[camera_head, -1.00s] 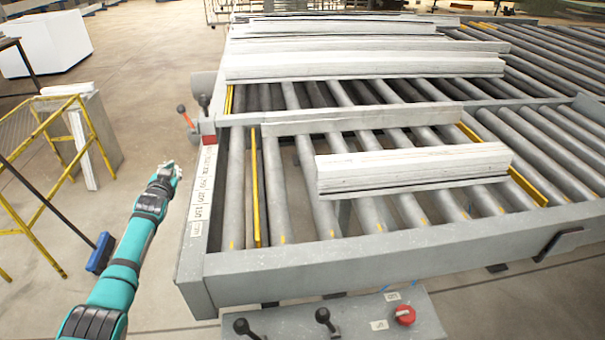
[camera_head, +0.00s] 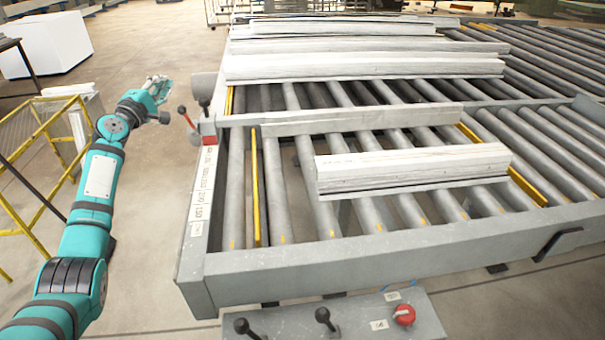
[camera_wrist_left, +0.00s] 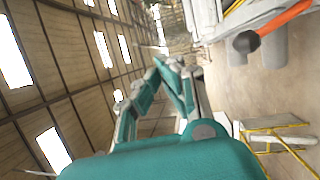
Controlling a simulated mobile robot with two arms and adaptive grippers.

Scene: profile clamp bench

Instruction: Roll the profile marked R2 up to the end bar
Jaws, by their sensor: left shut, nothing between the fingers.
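A pale profile bundle (camera_head: 413,168) lies across the near roller lane, right of the middle. A longer pale profile (camera_head: 365,67) lies across the rollers farther back. I cannot read an R2 mark on either. A flat grey bar (camera_head: 362,120) crosses the rollers between them, and a thin yellow bar (camera_head: 256,185) stands near the left end; I cannot tell which is the end bar. My left gripper (camera_head: 160,84) is shut and empty, outside the bench's left side, a little left of the levers and apart from the profiles. My right gripper is not in view.
A red-handled lever (camera_head: 186,117) stands at the bench's left corner. A control box (camera_head: 350,322) with a red knob (camera_head: 404,314) and levers is at the front. A yellow railing (camera_head: 40,180) stands at left. The wrist view shows an orange rod (camera_wrist_left: 285,17) with a dark knob.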

